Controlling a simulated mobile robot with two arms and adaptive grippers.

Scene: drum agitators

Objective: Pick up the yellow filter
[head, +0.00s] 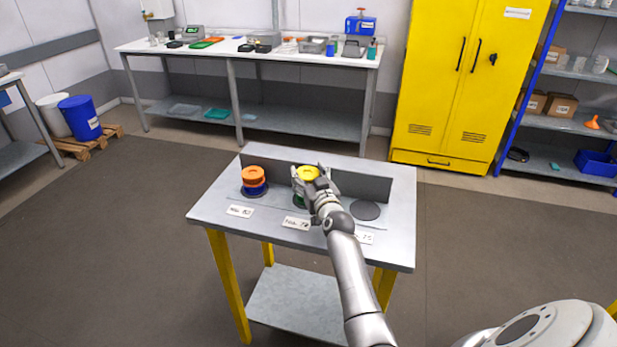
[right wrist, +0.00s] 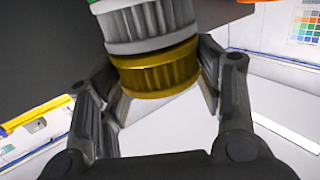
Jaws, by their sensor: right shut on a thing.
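The yellow filter (head: 307,172) is at the top of the middle stack on the small grey table. My right gripper (head: 316,184) is shut on it from the near right side. In the right wrist view the ribbed yellow filter (right wrist: 158,70) sits between the two fingers (right wrist: 160,95). A ribbed light grey part (right wrist: 148,22) adjoins it, with a green edge (right wrist: 103,5) beyond. In the head view a green part (head: 298,202) shows below the gripper, which hides most of the stack. I cannot tell whether the yellow filter is clear of the part below. My left gripper is out of view.
An orange and blue stack (head: 254,181) stands left on the small table (head: 268,226). A bare dark round spot (head: 368,210) lies at the right. A grey upright panel (head: 350,186) runs behind them. White labels (head: 239,211) lie along the front. A workbench and yellow cabinet (head: 455,80) stand behind.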

